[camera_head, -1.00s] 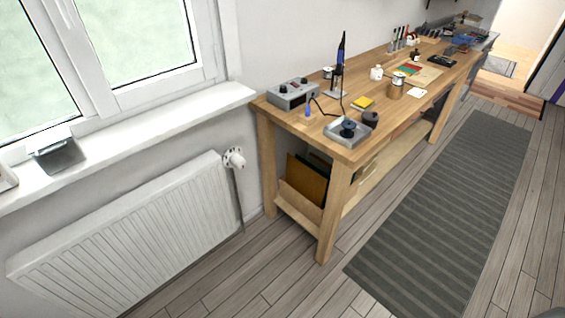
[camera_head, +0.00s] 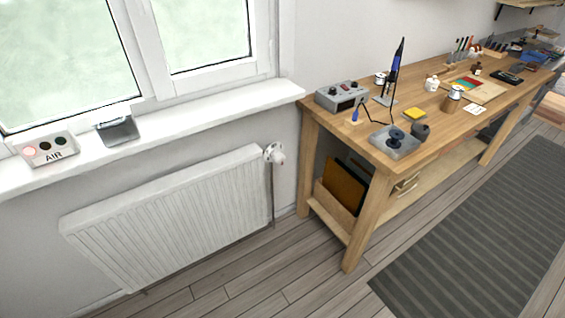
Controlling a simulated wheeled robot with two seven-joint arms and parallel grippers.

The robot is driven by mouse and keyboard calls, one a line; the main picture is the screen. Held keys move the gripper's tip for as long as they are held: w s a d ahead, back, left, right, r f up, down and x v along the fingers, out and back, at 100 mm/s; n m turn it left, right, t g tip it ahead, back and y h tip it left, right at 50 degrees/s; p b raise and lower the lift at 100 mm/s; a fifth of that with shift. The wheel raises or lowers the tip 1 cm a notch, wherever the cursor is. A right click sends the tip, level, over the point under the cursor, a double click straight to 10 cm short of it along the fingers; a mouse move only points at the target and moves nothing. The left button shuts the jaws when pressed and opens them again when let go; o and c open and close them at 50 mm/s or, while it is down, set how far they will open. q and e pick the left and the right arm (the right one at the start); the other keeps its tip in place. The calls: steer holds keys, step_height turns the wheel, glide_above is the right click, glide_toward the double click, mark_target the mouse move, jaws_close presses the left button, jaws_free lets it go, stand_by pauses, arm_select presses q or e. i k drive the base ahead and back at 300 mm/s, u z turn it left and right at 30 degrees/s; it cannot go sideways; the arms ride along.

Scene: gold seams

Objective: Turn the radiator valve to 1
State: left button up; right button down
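The radiator valve (camera_head: 274,153) is a small white knob at the top right corner of the white ribbed radiator (camera_head: 170,215). A pipe runs down from it to the floor. Its number marks are too small to read, so I cannot tell its setting. Neither of my grippers shows in the head view.
A wooden workbench (camera_head: 362,185) with tools stands right of the valve; its near leg juts into the room. Bare floor (camera_head: 250,285) lies in front.

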mark_target(277, 155)
steer(key=k, duration=1.2)
steer(key=z, duration=1.15)
steer(key=i, duration=0.95)
steer(key=z, duration=0.65)
steer(key=i, duration=0.8)
steer(key=u, duration=0.95)
steer(key=i, duration=0.7)
steer(key=u, duration=0.65)
